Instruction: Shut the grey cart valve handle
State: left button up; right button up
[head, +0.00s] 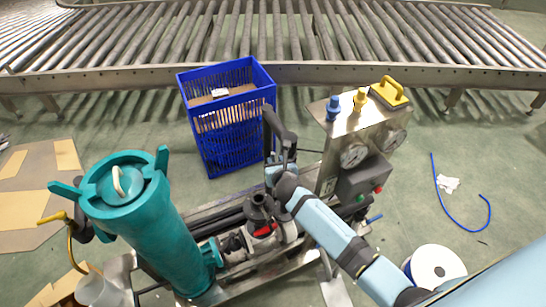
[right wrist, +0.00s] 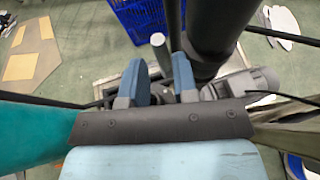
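My right arm reaches in from the lower right over the cart. Its gripper (head: 279,168) is at the cart's middle, just below a dark grey bent handle (head: 281,123). In the right wrist view the two blue fingers (right wrist: 158,80) stand apart. A light grey round-ended rod (right wrist: 158,44) shows in line with the gap between them; I cannot tell whether it touches either finger. Dark grey posts (right wrist: 217,30) rise close by on the right. A dark valve body (head: 262,208) with a red mark sits left of my wrist. Which grey part is the valve handle is unclear. My left gripper is not in view.
A teal vessel (head: 150,230) stands at the cart's left. A steel panel (head: 350,130) with gauges and a yellow handle (head: 390,92) stands at the right. A blue crate (head: 228,120) is behind, before a roller conveyor (head: 270,75). A white spool (head: 436,268) lies lower right.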

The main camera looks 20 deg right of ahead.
aim_at(274, 161)
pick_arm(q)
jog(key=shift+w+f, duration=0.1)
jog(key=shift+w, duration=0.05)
pick_arm(e)
jog(key=shift+x, duration=2.35)
jog(key=shift+r, duration=0.1)
